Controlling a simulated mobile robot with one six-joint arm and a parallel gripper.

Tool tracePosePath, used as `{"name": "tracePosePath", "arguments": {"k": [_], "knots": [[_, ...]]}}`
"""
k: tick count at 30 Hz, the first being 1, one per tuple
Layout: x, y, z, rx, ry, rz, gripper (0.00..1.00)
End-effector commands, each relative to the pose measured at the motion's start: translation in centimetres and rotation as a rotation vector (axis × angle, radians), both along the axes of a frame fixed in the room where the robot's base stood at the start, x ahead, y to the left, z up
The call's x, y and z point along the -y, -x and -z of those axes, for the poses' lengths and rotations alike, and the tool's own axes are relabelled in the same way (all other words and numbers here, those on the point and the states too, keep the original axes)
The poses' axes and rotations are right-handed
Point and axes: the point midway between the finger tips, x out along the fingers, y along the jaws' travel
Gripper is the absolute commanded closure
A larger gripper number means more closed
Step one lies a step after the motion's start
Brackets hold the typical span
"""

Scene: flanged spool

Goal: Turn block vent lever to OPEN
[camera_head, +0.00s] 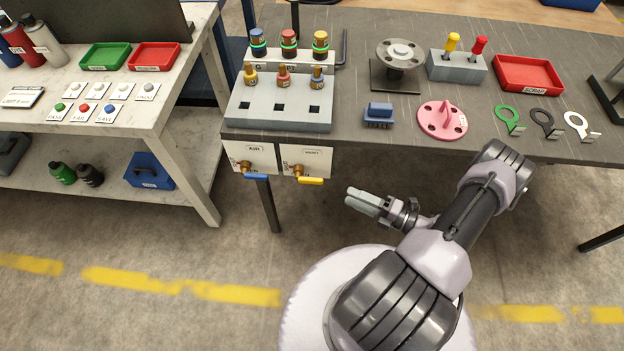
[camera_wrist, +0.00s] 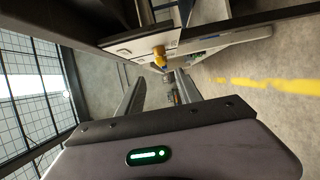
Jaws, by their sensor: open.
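The vent lever, a yellow handle (camera_head: 310,180) on a brass valve (camera_head: 298,170), is mounted on the right white panel (camera_head: 317,160) under the table's front edge. The handle points right, about level. The panel's label is small and seems to read VENT. My gripper (camera_head: 354,199) is open and empty, to the right of the yellow handle and apart from it. In the wrist view, my gripper's two fingers (camera_wrist: 160,88) are spread, and the yellow handle (camera_wrist: 159,52) shows beyond them. The OPEN marking cannot be made out.
A second valve with a blue handle (camera_head: 256,177) sits on the left panel (camera_head: 248,157), close to the yellow one. A table leg (camera_head: 268,205) stands below the panels. The dark tabletop (camera_head: 340,125) overhangs them. The floor in front is clear.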

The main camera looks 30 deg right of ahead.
Motion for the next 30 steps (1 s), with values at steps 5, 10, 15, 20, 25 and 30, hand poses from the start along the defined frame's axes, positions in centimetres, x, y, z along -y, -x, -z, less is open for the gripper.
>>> {"name": "tracePosePath", "arguments": {"k": [5,10,15,20,25,30], "knots": [[-3.2,-4.5,0.3,-0.001,0.001,-0.009,0.58],[-5.5,-8.0,0.2,-0.001,0.003,-0.009,0.58],[-6.9,-10.2,0.1,0.000,0.004,-0.006,0.58],[-7.4,-11.0,0.0,0.000,0.004,-0.004,0.58],[-7.5,-11.1,0.0,0.000,0.004,-0.004,0.58],[-7.4,-11.1,0.0,0.000,0.004,-0.004,0.80]]}}
